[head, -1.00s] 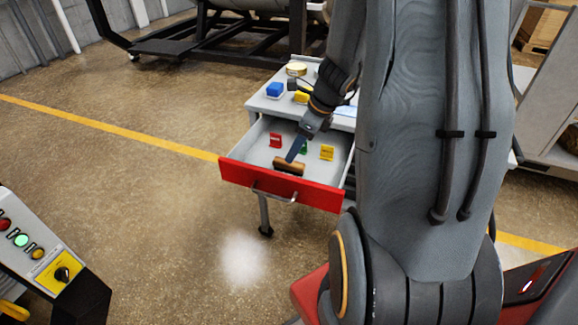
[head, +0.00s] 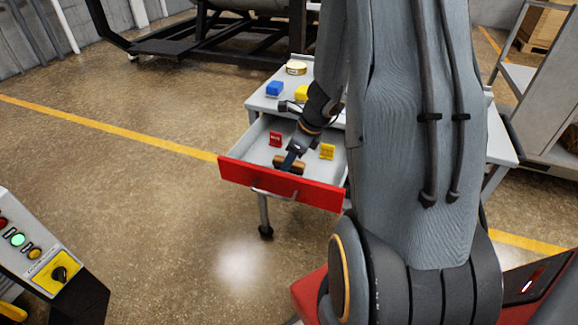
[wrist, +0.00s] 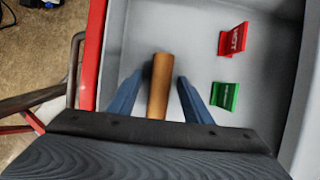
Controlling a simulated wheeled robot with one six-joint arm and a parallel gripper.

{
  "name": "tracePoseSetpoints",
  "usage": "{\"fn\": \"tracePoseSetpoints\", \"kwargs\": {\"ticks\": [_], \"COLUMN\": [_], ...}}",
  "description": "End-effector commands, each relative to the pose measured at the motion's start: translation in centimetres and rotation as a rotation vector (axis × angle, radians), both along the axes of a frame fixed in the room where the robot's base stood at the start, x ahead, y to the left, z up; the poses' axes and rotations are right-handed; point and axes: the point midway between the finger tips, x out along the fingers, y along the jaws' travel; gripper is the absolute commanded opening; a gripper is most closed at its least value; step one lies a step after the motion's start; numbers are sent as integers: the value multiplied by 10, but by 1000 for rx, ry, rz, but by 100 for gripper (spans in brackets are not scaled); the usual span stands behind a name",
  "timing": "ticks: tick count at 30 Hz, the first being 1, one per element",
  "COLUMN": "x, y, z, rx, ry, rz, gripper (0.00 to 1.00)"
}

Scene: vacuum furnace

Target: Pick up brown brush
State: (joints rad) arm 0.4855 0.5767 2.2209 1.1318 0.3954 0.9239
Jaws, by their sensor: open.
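The brown brush (head: 281,162) lies in the open drawer (head: 237,171), close behind its red front. In the wrist view the brush (wrist: 160,86) shows as a wooden brown bar between the two blue fingers of my gripper (wrist: 158,95). The fingers are spread, with a gap on each side of the brush. In the head view my gripper (head: 290,160) is low over the drawer at the brush and covers part of it. I cannot tell how far down the fingers reach along the brush.
A red tag (wrist: 232,39) and a green tag (wrist: 225,96) stand in the drawer beside the brush. A yellow tag (head: 327,152) stands at its right.

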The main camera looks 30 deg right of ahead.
Motion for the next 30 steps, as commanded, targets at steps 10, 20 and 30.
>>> {"fn": "tracePoseSetpoints", "kwargs": {"ticks": [10, 20, 30], "x": [0, 0, 0], "y": [0, 0, 0], "z": [-4, -5, -4], "rx": [0, 0, 0], "ry": [0, 0, 0], "rz": [-1, 0, 0], "gripper": [45, 15, 0]}}
